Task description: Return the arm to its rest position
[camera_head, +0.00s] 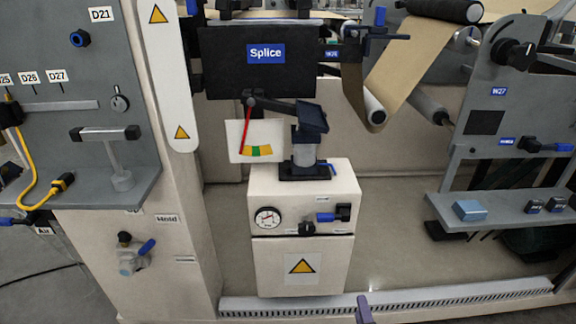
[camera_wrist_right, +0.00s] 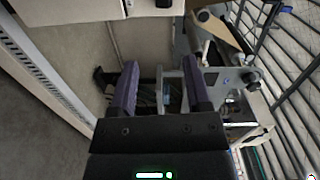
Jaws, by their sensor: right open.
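My right gripper (camera_head: 364,309) shows only as a purple fingertip at the bottom edge of the head view, right of centre. In the right wrist view my right gripper (camera_wrist_right: 159,70) has its two purple fingers apart, with nothing between them. It is in front of the machine and does not appear to touch anything. My left gripper is in neither view.
A cream cabinet (camera_head: 303,225) with a gauge and warning sign stands in the middle. A grey shelf (camera_head: 500,208) holds a blue block (camera_head: 469,210) at right. A grey panel (camera_head: 60,90) with a yellow cable is at left. A slotted floor rail (camera_head: 420,297) runs in front.

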